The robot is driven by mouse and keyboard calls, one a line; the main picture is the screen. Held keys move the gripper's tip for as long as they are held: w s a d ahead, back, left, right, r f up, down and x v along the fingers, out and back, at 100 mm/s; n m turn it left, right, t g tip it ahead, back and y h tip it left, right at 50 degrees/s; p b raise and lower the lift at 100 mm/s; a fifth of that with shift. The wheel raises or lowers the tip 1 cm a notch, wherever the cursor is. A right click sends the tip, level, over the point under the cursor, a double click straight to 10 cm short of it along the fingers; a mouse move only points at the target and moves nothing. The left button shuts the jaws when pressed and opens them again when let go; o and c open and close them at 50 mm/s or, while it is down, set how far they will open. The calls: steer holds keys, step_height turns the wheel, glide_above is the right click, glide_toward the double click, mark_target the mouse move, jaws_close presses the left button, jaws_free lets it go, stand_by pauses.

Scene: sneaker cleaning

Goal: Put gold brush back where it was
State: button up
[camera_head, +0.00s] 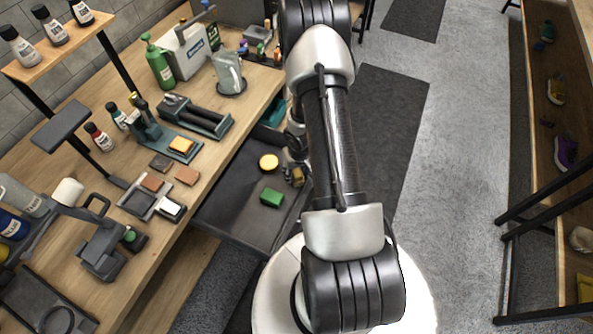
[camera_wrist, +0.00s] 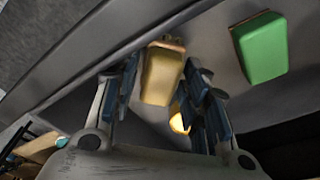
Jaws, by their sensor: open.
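The gold brush (camera_wrist: 162,78) is in the wrist view, a tan-gold block with a darker end, between my two fingers. In the head view it is a small gold patch (camera_head: 298,177) in the open dark drawer, partly covered by my gripper. My gripper (camera_wrist: 160,66) is open, one blue-padded finger on each side of the brush, with gaps showing at the sides. In the head view my gripper (camera_head: 294,168) points down at the drawer's right side. Whether the brush rests on the drawer floor cannot be told clearly.
The drawer (camera_head: 222,205) also holds a green brush (camera_head: 271,197) and a round yellow thing (camera_head: 268,162). The drawer wall runs close by my fingers. The wooden workbench (camera_head: 215,140) at left is crowded with bottles, blocks and tools. A shoe shelf stands at right.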

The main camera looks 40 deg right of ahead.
steer(key=shift+r, duration=0.1)
step_height(320, 180, up, 12)
steer(key=s+p, duration=0.2)
steer(key=p, duration=0.7)
step_height(320, 180, up, 11)
steer(key=h, duration=0.1)
glide_above(298, 175)
steer(key=w, duration=0.3)
steer(key=a+r+n+t+h, duration=0.1)
steer(key=a+r, duration=0.2)
steer(key=r, duration=0.4)
steer(key=a+r, duration=0.3)
steer(key=r, duration=0.4)
steer(key=s+a+r+n+t+y, duration=0.2)
steer(key=s+a+r+n, duration=0.1)
steer(key=s+a+r, duration=1.2)
steer(key=shift+s+a+y, duration=0.3)
steer(key=shift+s+a, duration=0.25)
steer(key=shift+a, duration=0.4)
steer(key=shift+f, duration=0.1)
